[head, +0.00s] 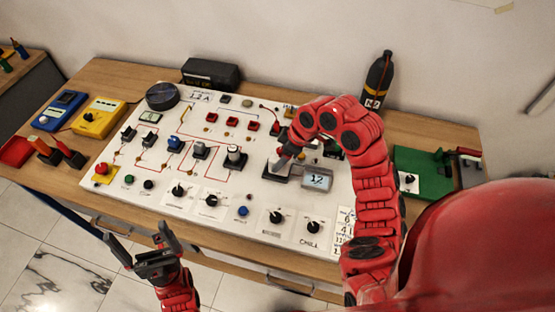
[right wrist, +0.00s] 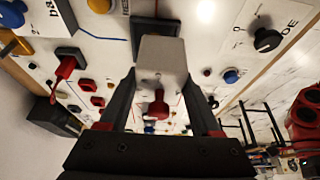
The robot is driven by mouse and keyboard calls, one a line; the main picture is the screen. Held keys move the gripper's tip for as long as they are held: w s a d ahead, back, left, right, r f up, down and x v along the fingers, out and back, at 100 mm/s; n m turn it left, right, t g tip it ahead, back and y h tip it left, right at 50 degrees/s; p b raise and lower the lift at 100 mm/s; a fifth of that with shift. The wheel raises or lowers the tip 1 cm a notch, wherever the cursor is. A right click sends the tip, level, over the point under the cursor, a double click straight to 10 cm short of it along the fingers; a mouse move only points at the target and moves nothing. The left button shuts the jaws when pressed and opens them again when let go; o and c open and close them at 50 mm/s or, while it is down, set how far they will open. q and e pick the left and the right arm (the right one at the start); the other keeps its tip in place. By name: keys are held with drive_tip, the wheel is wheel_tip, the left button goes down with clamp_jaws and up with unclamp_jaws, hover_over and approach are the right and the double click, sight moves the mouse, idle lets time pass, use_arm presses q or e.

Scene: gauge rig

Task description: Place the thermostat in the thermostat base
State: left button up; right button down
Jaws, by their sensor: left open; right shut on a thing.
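The thermostat is a pale grey block (right wrist: 162,58) held between the two dark fingers of my right gripper (right wrist: 160,78) in the right wrist view. In the head view my right gripper (head: 284,156) points down at the board, and the thermostat is mostly hidden by it. The dark square thermostat base (right wrist: 146,25) shows just beyond the block, partly covered by it. It also shows in the head view (head: 272,177) under the gripper. I cannot tell whether the block touches the base. My left gripper (head: 138,243) is open and empty in front of the table.
A white panel (head: 235,113) with several knobs, buttons and switches covers the table's middle. A grey display (head: 317,178) stands right of the base. Blue (head: 58,110) and yellow (head: 98,117) meters lie left. A black bottle (head: 377,80) stands behind, and a green box (head: 420,172) right.

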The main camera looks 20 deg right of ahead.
sight(277, 160)
drive_tip(key=shift+w+a+f, duration=0.15)
drive_tip(key=shift+w+a, duration=0.05)
drive_tip(key=shift+w, duration=0.65)
wheel_tip(277, 160, down, 3)
drive_tip(key=shift+s+r+p, duration=0.1)
drive_tip(key=shift+r+p, duration=0.05)
drive_tip(key=shift+p, duration=0.85)
drive_tip(key=shift+f, duration=0.35)
drive_tip(key=shift+f, duration=0.15)
drive_tip(key=c, duration=0.5)
unclamp_jaws()
drive_tip(key=shift+f, duration=0.1)
drive_tip(key=shift+c, duration=0.2)
drive_tip(key=o, duration=0.5)
drive_tip(key=shift+c, duration=0.2)
